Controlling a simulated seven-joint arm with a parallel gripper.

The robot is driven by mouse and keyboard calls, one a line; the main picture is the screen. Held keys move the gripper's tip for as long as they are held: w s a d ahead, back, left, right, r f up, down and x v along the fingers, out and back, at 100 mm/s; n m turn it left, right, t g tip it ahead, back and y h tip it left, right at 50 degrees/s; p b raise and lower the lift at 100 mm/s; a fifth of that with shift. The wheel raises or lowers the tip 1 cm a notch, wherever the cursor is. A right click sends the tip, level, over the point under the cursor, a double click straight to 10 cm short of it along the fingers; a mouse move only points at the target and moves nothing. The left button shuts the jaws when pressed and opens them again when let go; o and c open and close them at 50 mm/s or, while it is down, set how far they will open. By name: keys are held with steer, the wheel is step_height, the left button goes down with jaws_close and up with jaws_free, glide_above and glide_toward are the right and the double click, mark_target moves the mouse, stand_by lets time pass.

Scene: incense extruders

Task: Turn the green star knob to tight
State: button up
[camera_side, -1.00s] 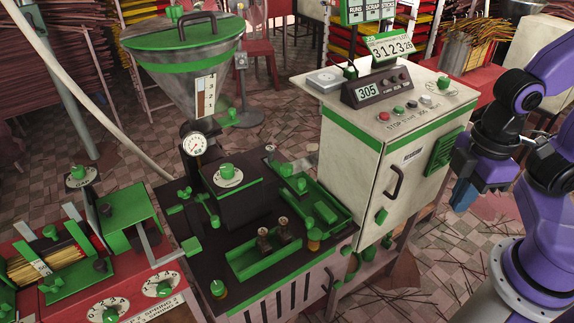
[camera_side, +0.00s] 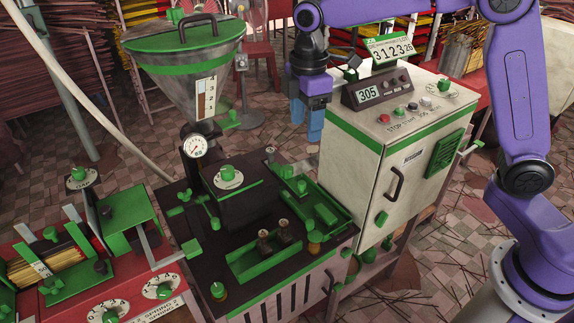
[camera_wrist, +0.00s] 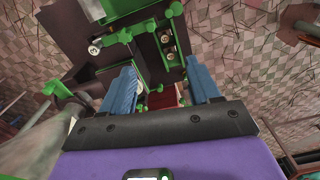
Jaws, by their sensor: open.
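One green knob (camera_side: 228,172) sits on a round white dial on top of the dark block of the extruder. Another green knob (camera_side: 443,83) sits on a white dial on the pale cabinet's top. A third green knob (camera_side: 78,173) stands on a small plate at the left. My gripper (camera_side: 306,120) is open and empty, its blue fingers pointing down in the air left of the cabinet. In the wrist view my gripper (camera_wrist: 160,66) has its fingers apart with nothing between them.
A steel hopper (camera_side: 190,85) with a green lid rises behind the extruder. The pale cabinet (camera_side: 350,165) stands close right of my gripper. A green tray (camera_side: 268,257) with small bottles lies on the dark top. More green knobs (camera_side: 163,287) are on the red machine at the left.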

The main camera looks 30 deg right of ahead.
steer(key=n, duration=0.1)
glide_above(287, 168)
steer(key=f, duration=0.1)
step_height(287, 168, down, 17)
steer(key=shift+f, duration=0.2)
stand_by(0.4)
steer(key=c, duration=1)
